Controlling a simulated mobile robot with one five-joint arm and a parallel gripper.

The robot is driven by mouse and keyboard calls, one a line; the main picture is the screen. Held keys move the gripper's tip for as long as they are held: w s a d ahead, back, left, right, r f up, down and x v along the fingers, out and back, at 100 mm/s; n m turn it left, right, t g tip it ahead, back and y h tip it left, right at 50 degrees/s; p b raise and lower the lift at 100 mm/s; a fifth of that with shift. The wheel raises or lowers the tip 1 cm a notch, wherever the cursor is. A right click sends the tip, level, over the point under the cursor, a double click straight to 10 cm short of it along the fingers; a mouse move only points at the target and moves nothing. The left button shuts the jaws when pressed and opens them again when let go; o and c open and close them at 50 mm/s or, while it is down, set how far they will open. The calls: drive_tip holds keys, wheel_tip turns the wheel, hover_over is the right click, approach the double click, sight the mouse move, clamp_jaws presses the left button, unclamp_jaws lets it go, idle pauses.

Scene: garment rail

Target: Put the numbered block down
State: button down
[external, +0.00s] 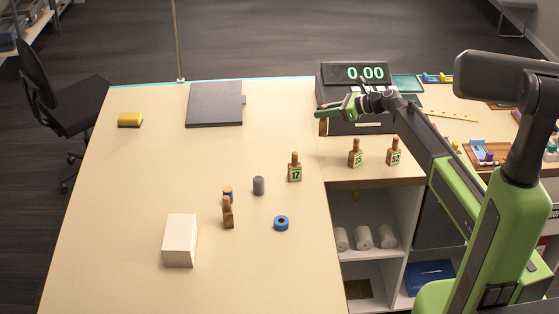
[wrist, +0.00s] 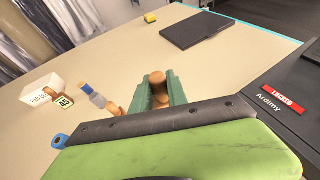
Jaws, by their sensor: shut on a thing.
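My gripper (external: 328,109) is shut on a brown wooden numbered block (external: 323,127), over the right edge of the big table by the dark cash register. In the wrist view the block (wrist: 158,88) sits between the green fingers (wrist: 160,93); its number is not readable. I cannot tell whether it touches a surface. Other knobbed wooden blocks stand upright: block 17 (external: 294,168) on the big table, and block 25 (external: 355,153) and block 52 (external: 394,151) on the counter at the right. Block 45 (wrist: 64,101) stands near the white box.
On the table are a white box (external: 180,240), a blue tape roll (external: 281,223), a grey cylinder (external: 258,185), a blue-banded item (external: 228,191), a dark flat case (external: 214,104) and a yellow sponge (external: 130,120). The cash register (external: 355,95) is close beside my gripper.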

drive_tip(key=w+d+m+t, duration=0.1)
drive_tip(key=w+d, duration=0.1)
drive_tip(key=d, duration=1.9)
drive_tip(key=shift+w+d+r+t+h, duration=0.15)
drive_tip(key=shift+w+r+t+h, duration=0.1)
drive_tip(key=shift+t+h, duration=0.15)
